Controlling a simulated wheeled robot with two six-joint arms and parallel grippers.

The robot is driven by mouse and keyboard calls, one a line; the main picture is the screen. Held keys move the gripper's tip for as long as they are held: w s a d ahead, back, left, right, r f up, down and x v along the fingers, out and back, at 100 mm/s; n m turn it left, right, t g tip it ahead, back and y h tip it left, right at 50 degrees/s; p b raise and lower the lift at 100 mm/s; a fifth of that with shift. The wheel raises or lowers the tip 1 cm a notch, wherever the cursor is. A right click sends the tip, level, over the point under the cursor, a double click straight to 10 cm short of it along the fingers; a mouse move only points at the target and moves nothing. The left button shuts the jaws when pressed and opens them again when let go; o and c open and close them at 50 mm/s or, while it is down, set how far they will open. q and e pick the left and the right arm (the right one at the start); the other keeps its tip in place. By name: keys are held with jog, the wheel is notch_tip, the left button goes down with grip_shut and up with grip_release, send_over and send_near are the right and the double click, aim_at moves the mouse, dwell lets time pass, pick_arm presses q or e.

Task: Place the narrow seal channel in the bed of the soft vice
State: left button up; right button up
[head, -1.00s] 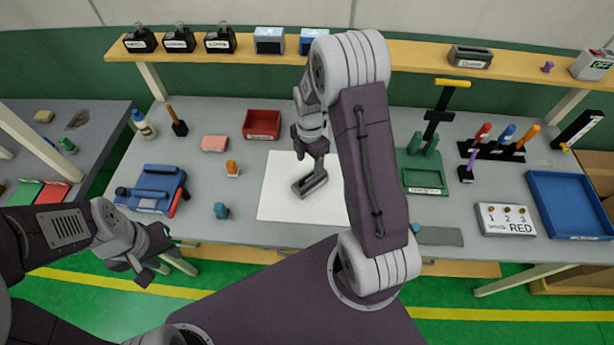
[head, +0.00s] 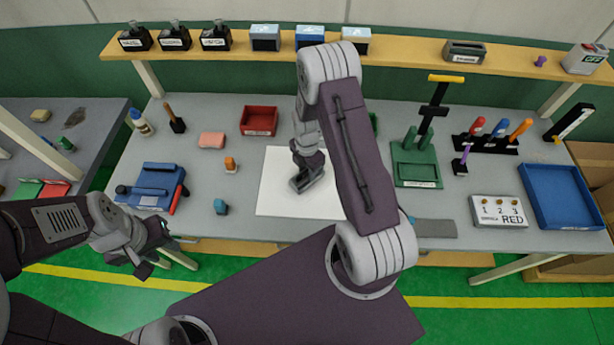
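The narrow seal channel (head: 302,187) is a small dark grey trough on the white sheet at the middle of the bench, mostly hidden by my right gripper. My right gripper (head: 307,181) points down right at the channel; whether its fingers are closed on it cannot be made out. The soft vice (head: 155,183), blue with a red handle, stands on the left part of the bench, with dark bars on it. My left gripper (head: 153,267) hangs in front of the bench's left front edge, empty, with its fingers apart.
A pink block (head: 211,139) and a red bin (head: 259,121) lie behind. A green press (head: 416,165) stands right of the sheet, partly beside my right arm.

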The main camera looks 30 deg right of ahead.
grip_shut()
jog(key=shift+s, duration=0.1)
jog(key=shift+r, duration=0.15)
jog(key=shift+r+b, duration=0.3)
jog(key=shift+r, duration=0.3)
notch_tip(320, 180, up, 3)
jog(key=shift+f+b, duration=0.15)
jog(key=shift+b, duration=0.2)
jog(key=s+d+r+b, duration=0.2)
jog(key=s+r, duration=0.5)
jog(key=s, duration=0.4)
jog(key=shift+s+d, duration=0.15)
jog(key=shift+s, duration=0.05)
